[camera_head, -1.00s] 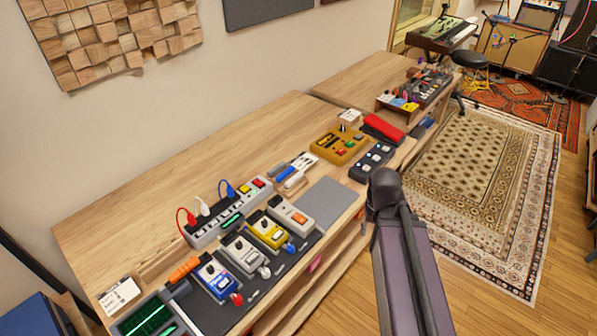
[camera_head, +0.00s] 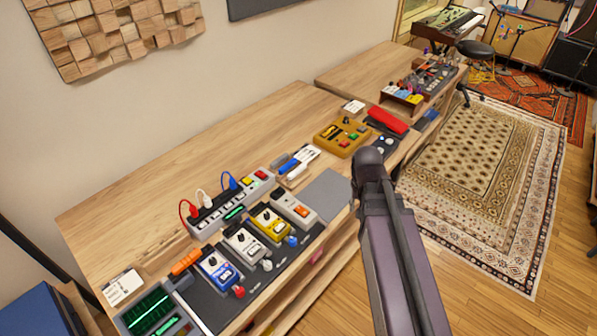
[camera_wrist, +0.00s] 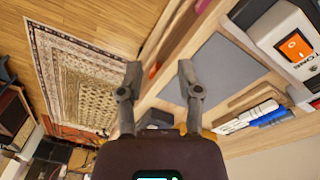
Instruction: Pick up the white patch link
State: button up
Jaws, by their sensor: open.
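In the head view a white plug with a short white lead (camera_head: 203,197) stands in the long grey box (camera_head: 228,207), between a red one and a blue one. Another small white piece (camera_head: 266,265) lies at the front of the light grey pedal (camera_head: 243,243), between similar red and blue pieces. I cannot tell which of the two is the patch link. My gripper (camera_wrist: 159,68) shows in the wrist view, with fingers apart and nothing between them. It faces the desk edge and a grey pad (camera_wrist: 215,68); no white link is clear there. In the head view my gripper is hidden.
Several pedals stand on a dark mat (camera_head: 203,298) along the desk's front. A bare grey pad (camera_head: 326,192), pens, a mustard box (camera_head: 342,137) and a red cloth-like item (camera_head: 387,121) lie farther right. Bare wood (camera_head: 150,190) is free behind the grey box.

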jog(key=w+a+r+m+t+h+p, duration=0.1)
jog(key=w+a+r+m, duration=0.1)
jog(key=w+a, duration=0.7)
jog(key=w+a+r+m+t+h+p, duration=0.1)
jog(key=w+a+m, duration=0.3)
jog(key=w+a, duration=0.5)
jog(key=a+r+t+p, duration=0.1)
jog(key=a, duration=0.4)
jog(key=shift+w+a+r, duration=0.15)
jog(key=shift+w+r, duration=0.05)
jog(key=shift+r, duration=0.2)
jog(key=shift+f, duration=0.1)
jog(key=b, duration=0.8)
send_over(297, 170)
jog(key=s+a, duration=0.1)
jog(key=a, duration=0.1)
jog(key=f, duration=0.7)
jog(key=shift+s+d+f, duration=0.2)
jog(key=shift+f, duration=0.2)
jog(key=shift+f, duration=0.1)
jog(key=shift+b+x, duration=2.4)
jog(key=shift+x, duration=0.15)
jog(key=shift+d, duration=0.15)
jog(key=shift+s, duration=0.1)
grip_shut()
